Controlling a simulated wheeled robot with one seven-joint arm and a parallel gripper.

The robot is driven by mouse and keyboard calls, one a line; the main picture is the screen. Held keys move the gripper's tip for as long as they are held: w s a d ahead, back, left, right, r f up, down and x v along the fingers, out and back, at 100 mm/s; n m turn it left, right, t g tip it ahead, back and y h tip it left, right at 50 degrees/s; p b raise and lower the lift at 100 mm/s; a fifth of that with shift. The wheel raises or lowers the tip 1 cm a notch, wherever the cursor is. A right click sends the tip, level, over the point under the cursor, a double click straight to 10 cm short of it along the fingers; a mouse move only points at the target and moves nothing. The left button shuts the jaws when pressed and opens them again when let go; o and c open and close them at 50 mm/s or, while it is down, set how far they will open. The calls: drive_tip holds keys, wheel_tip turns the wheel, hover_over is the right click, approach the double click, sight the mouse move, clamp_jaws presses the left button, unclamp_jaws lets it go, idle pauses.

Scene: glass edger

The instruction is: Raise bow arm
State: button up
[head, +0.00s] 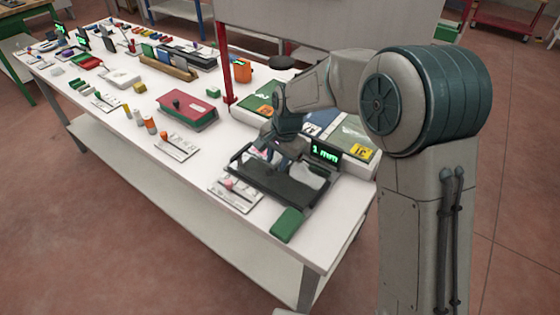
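A dark tray-like machine (278,188) stands near the right end of the white table, with pale pieces inside it. A dark bar runs along its left side; I cannot tell if this is the bow arm. A small black display (325,153) with green characters, seemingly "1 mm", stands at its back right. My gripper (268,158) is down over the machine's back left part. A small pink spot shows beside its tip. The fingers are small and partly hidden, so their opening and any contact cannot be told.
On the white table (195,168), a white plate with a slider (236,194) lies left of the machine and a green block (287,225) in front. A red-and-green box (187,110), a red post (225,65) and several small items stand farther left and back.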

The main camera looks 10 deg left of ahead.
drive_tip(key=shift+a+f, duration=0.15)
drive_tip(key=shift+f, duration=0.45)
